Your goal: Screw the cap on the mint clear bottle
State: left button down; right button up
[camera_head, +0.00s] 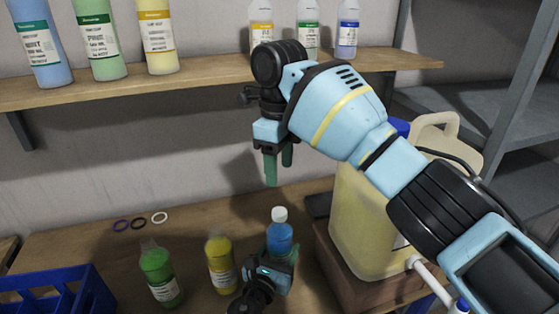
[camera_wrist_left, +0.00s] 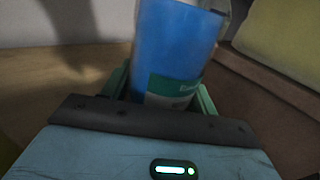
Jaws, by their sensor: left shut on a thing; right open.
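The mint clear bottle (camera_head: 280,238) holds blue liquid and stands upright near the table's front middle. A white cap (camera_head: 279,214) sits on its top; I cannot tell how tight it is. My left gripper (camera_head: 281,253) is shut on the bottle's body from the front. The left wrist view shows the blue bottle (camera_wrist_left: 177,45) with its teal and white label between the green fingers, its top out of frame. My right gripper (camera_head: 278,167) is open and empty, fingers pointing down, above the cap and apart from it.
A green bottle (camera_head: 160,273) and a yellow bottle (camera_head: 220,262) stand to the left. Rings (camera_head: 160,218) lie behind them. A blue crate (camera_head: 60,290) is at front left. A large cream jug (camera_head: 365,222) stands close on the right. A bottle-lined shelf (camera_head: 205,74) runs behind.

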jog(key=shift+r, duration=0.25)
pick_arm(q)
jog(key=shift+c, duration=1.8)
grip_release()
jog(key=shift+s+a, duration=0.25)
jog(key=shift+s, duration=0.25)
jog(key=p+v, duration=0.1)
jog(key=v, duration=0.4)
jog(key=shift+s+a, duration=0.15)
jog(key=shift+s, duration=0.2)
jog(key=shift+s+a, duration=0.15)
jog(key=shift+s, duration=0.3)
pick_arm(e)
jog(key=shift+t, duration=0.3)
jog(key=r, duration=0.4)
jog(key=shift+s+r, duration=0.2)
jog(key=shift+s, duration=0.15)
pick_arm(q)
jog(key=shift+c, duration=0.2)
jog(key=shift+s, duration=0.1)
